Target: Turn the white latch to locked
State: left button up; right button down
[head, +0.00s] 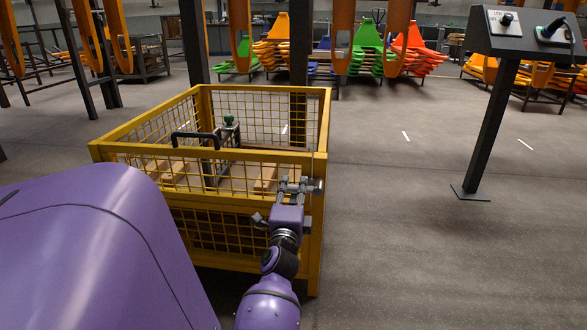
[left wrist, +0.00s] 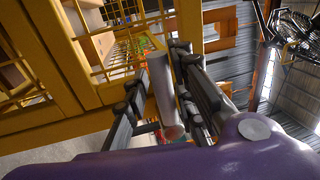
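My left gripper (head: 293,184) is at the top of the yellow cage's near right corner, with its two fingers apart. In the left wrist view, a pale grey bar with a reddish round end (left wrist: 165,100), apparently the latch, lies between the open fingers of the gripper (left wrist: 168,105). A gap shows on the bar's left side; the right finger is close to it, and I cannot tell whether they touch. In the head view a small greyish piece (head: 316,187) shows at the corner post, just right of the fingers. The latch is partly hidden there. My right gripper is not in view.
The yellow mesh cage (head: 322,225) holds wooden blocks (head: 265,178) and a dark frame with a green knob (head: 229,120). A black control stand (head: 490,120) is at the right. Open floor (head: 420,240) lies right of the cage.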

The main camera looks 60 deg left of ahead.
pick_arm(q)
jog(key=shift+o, duration=0.5)
jog(key=shift+r, duration=0.1)
jog(key=shift+a+r, duration=0.1)
jog(key=shift+r, duration=0.15)
notch_tip(320, 180, up, 10)
jog(key=shift+f, duration=0.25)
jog(key=s+p+v, duration=0.1)
jog(key=p+v, duration=0.1)
jog(key=v, duration=0.7)
jog(key=shift+a+r, duration=0.4)
jog(key=shift+s, duration=0.15)
jog(key=shift+f+p, duration=0.1)
jog(key=shift+p, duration=0.25)
